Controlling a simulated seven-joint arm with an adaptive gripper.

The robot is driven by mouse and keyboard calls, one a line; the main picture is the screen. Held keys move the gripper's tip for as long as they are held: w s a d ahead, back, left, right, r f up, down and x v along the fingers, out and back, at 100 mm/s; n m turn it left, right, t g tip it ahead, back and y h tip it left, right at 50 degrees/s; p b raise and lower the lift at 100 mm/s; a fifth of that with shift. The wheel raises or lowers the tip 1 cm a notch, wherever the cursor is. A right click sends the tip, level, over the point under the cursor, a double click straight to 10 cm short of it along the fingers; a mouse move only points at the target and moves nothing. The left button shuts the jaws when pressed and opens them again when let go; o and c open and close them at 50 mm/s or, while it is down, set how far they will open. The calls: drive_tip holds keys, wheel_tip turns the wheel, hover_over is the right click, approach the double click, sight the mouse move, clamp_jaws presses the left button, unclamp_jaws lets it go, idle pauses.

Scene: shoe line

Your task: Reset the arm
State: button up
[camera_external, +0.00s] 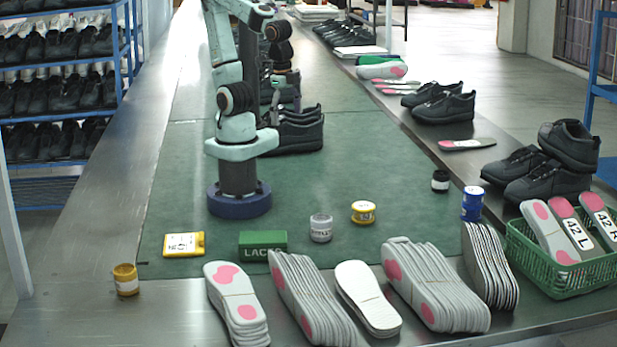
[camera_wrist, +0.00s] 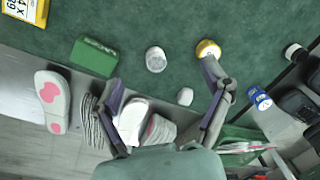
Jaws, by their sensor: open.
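My arm stands on the green mat (camera_external: 330,185) in the outside view, rising past the top edge and coming back down behind its own column. My gripper (camera_external: 284,112) hangs there in front of dark shoes, small and hard to make out. In the wrist view my gripper (camera_wrist: 165,75) has its two fingers spread wide, with nothing held between them. A white jar (camera_wrist: 156,59) and a yellow tin (camera_wrist: 207,50) lie beyond the fingertips. White insoles (camera_wrist: 132,118) show below between the fingers, apart from them.
In front of my base are a yellow box (camera_external: 184,244), a green LACES box (camera_external: 263,244) and jars. Insole stacks (camera_external: 310,295) line the front edge. A green basket (camera_external: 560,275) and black shoes (camera_external: 540,165) stand right.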

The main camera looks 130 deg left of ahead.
drive_tip(key=shift+n, duration=0.6)
drive_tip(key=s+a, duration=0.1)
drive_tip(key=s, duration=0.2)
drive_tip(key=s+a+f, duration=0.1)
drive_tip(key=shift+s+a, duration=0.2)
drive_tip(key=shift+a, duration=0.1)
